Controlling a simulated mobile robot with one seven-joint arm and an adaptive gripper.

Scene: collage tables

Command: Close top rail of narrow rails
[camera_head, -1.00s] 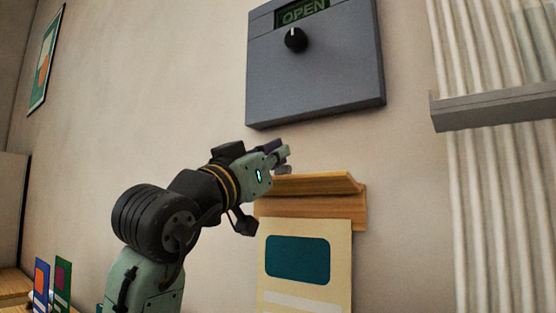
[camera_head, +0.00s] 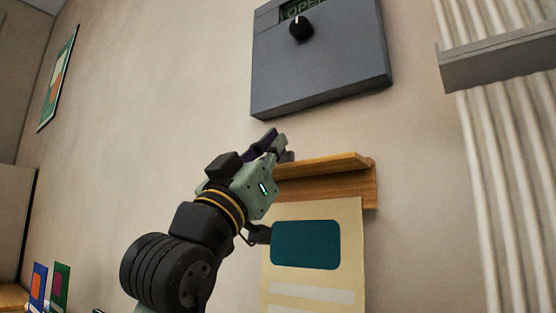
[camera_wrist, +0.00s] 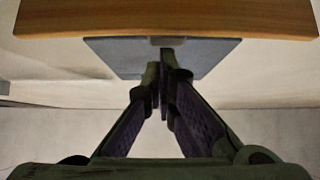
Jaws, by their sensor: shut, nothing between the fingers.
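A wooden rail (camera_head: 345,190) is on the wall with a cream poster (camera_head: 350,240) with a teal block hanging below it. Its top piece (camera_head: 335,163) juts out from the wall like a tilted flap. My gripper (camera_head: 283,147) is at the rail's left end, with its fingertips slightly above the top piece; contact cannot be told. In the wrist view, the shut, empty fingers (camera_wrist: 160,72) point toward a wooden edge (camera_wrist: 165,16) that spans the top of the picture. My gripper hides the rail's left end in the head view.
A grey ledge (camera_head: 500,62) and white ribbed panel are at right. Bare wall lies between.

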